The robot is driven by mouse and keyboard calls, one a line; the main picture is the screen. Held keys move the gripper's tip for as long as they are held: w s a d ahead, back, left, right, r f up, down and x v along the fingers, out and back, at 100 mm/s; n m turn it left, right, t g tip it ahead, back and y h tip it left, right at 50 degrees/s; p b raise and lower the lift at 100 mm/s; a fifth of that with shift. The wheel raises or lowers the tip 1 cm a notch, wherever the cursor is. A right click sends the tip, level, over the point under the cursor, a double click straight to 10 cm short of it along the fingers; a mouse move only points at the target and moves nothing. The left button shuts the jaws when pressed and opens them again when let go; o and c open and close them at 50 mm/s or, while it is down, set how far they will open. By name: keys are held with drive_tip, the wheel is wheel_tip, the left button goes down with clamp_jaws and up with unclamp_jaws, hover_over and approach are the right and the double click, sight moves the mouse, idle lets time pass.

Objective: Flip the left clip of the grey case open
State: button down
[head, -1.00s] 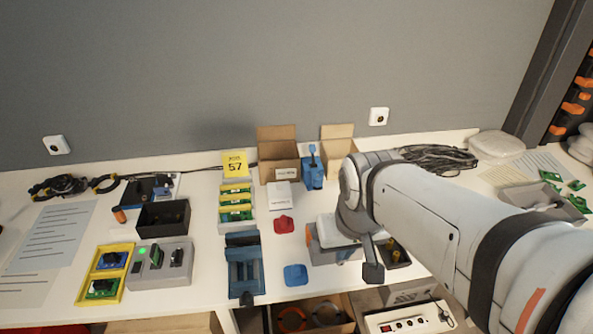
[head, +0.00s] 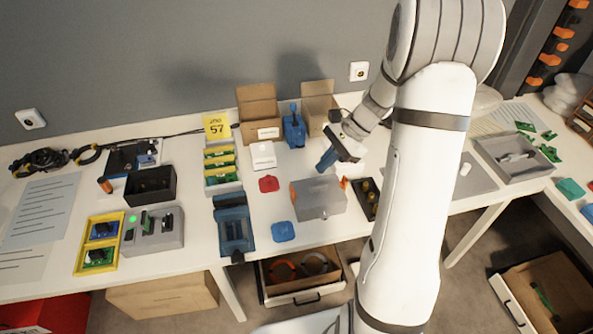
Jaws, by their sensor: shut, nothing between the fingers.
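The grey case (head: 318,199) sits on the table right of the middle, lid down as far as I can tell. Its left orange clip (head: 293,194) lies against the left end of the case. Its right orange clip (head: 344,183) sticks out at the right end. My gripper (head: 326,161) is over the back of the case, pointing down and to the left, with its blue fingers shut and empty. It appears apart from the left clip, up and to the right of it. Exact height above the case is hard to tell.
A blue lidded tray (head: 234,236) and a red piece (head: 268,184) lie left of the case, a blue piece (head: 283,231) in front. A dark tray (head: 365,205) stands close on the right. Open cartons (head: 258,98) and a blue device (head: 294,132) stand behind.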

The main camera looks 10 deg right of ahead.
sight(293, 194)
drive_tip(key=w+f+m, duration=0.1)
drive_tip(key=w+d+f+m+y, duration=0.1)
drive_tip(key=w+d+f+m, duration=0.1)
drive_tip(key=shift+d+f+t+y, duration=0.25)
drive_tip(key=shift+f+t+y, duration=0.05)
drive_tip(key=shift+f, duration=0.05)
drive_tip(key=p+x, duration=0.1)
drive_tip(key=x, duration=0.9)
drive_tip(key=shift+p, duration=0.35)
